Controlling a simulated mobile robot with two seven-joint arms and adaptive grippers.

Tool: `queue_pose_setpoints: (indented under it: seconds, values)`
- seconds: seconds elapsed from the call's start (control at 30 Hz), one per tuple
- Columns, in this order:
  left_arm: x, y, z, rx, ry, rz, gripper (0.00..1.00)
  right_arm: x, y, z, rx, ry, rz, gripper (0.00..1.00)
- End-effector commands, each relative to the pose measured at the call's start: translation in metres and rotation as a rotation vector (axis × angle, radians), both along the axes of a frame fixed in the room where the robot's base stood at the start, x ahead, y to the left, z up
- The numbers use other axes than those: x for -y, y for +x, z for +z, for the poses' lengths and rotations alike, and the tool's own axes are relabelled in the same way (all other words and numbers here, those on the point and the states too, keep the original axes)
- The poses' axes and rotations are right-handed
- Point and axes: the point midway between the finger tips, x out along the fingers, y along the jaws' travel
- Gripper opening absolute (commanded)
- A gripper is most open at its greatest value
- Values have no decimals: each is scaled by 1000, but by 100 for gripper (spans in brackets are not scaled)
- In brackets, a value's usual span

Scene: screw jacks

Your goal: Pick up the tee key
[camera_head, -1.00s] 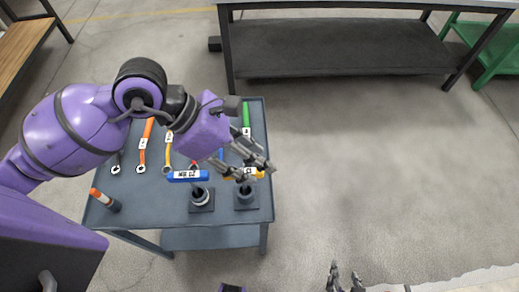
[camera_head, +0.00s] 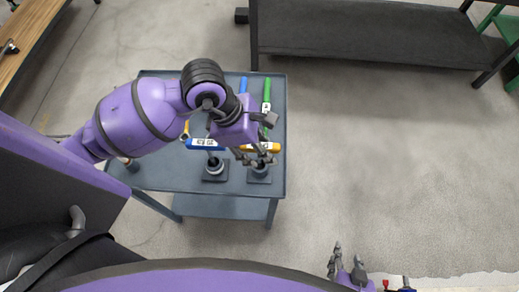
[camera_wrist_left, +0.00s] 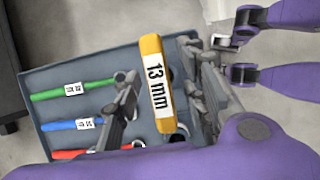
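A tee key with a yellow handle (camera_head: 258,147) stands in the right-hand screw jack (camera_head: 259,175) on the cart. Its handle, marked 13 mm, also shows large in the left wrist view (camera_wrist_left: 157,88). My left gripper (camera_head: 255,159) is at this handle. In the left wrist view its fingers (camera_wrist_left: 160,95) are apart, on either side of the handle, with a gap on the left side. A second tee key with a blue handle (camera_head: 205,144) stands in the jack (camera_head: 215,172) just left. My right gripper (camera_head: 347,262) is open and empty, away from the cart.
The grey-blue cart (camera_head: 160,178) carries a green wrench (camera_wrist_left: 75,88), a blue wrench (camera_wrist_left: 75,124) and a red wrench (camera_wrist_left: 78,154). A dark bench (camera_head: 360,35) stands behind. The floor right of the cart is clear.

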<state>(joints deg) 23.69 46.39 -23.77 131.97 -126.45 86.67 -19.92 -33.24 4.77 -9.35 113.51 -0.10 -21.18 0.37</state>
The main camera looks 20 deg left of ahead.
Motion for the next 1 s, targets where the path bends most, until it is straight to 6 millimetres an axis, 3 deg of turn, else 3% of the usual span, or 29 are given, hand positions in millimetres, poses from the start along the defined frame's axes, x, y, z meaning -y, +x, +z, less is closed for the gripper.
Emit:
queue_pose_setpoints:
  seconds: [0.17,0.47,1.0]
  values:
    - [0,0,0,0,0,0,38,0,0,0,-1,1,-1,40]
    - [0,0,0,0,0,0,0,-1,0,0,0,3,-3,40]
    - [0,1,9,5,0,0,0,-1,0,0,1,3,-4,40]
